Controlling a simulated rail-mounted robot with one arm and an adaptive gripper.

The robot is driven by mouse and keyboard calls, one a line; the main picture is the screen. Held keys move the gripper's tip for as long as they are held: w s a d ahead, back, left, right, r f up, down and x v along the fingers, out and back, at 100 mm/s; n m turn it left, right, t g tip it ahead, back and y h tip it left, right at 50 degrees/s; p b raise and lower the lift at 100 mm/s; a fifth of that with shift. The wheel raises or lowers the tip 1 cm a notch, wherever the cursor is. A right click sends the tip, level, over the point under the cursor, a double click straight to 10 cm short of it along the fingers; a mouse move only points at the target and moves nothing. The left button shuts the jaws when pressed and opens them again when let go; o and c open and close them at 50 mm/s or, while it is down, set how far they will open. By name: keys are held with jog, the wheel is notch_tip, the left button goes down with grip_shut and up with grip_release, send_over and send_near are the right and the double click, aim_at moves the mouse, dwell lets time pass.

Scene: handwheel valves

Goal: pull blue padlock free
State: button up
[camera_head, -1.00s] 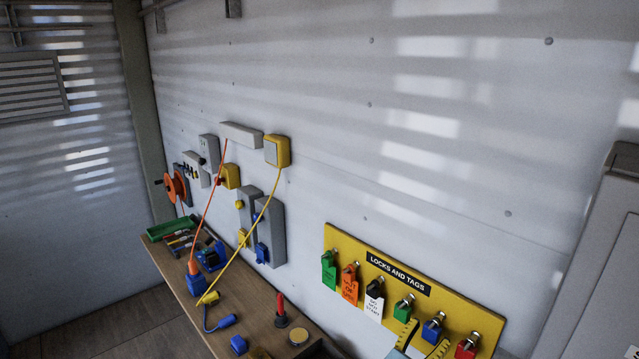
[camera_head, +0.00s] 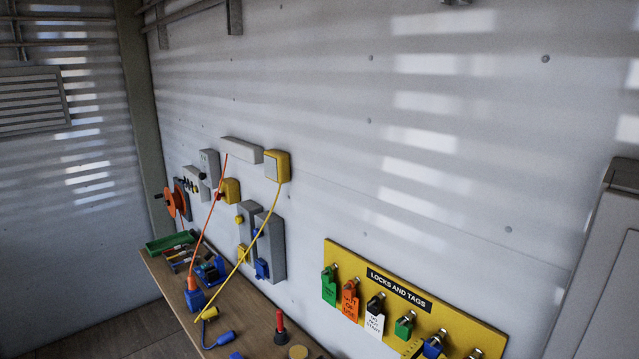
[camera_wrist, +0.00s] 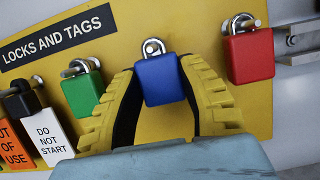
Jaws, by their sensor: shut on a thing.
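The blue padlock (camera_wrist: 160,80) is between the two yellow ribbed fingers of my gripper (camera_wrist: 158,72) in the wrist view, and the gripper is shut on it. Its metal shackle is at the peg on the yellow "LOCKS AND TAGS" board (camera_wrist: 150,20); whether it is clear of the peg I cannot tell. In the head view the blue padlock (camera_head: 433,346) shows low on the board (camera_head: 460,318), near the bottom edge. Only a little of a yellow finger shows there, beside the padlock.
A red padlock (camera_wrist: 250,56) hangs right of the blue one and a green padlock (camera_wrist: 83,94) left of it. A black padlock (camera_wrist: 22,103) with a white tag hangs farther left. A workbench (camera_head: 258,328) with tools and cables runs along the wall. A grey cabinet stands at the right.

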jog(key=shift+r+b+v, duration=0.2)
jog(key=shift+b+v, duration=0.05)
jog(key=shift+v, duration=0.8)
jog(key=shift+r+b+v, duration=0.2)
jog(key=shift+b+v, duration=0.05)
jog(key=shift+v, duration=0.75)
jog(key=s+a+b, duration=0.2)
jog(key=s+a, duration=0.2)
jog(key=a, duration=0.1)
jog(key=shift+s, duration=0.2)
jog(key=shift+r, duration=0.1)
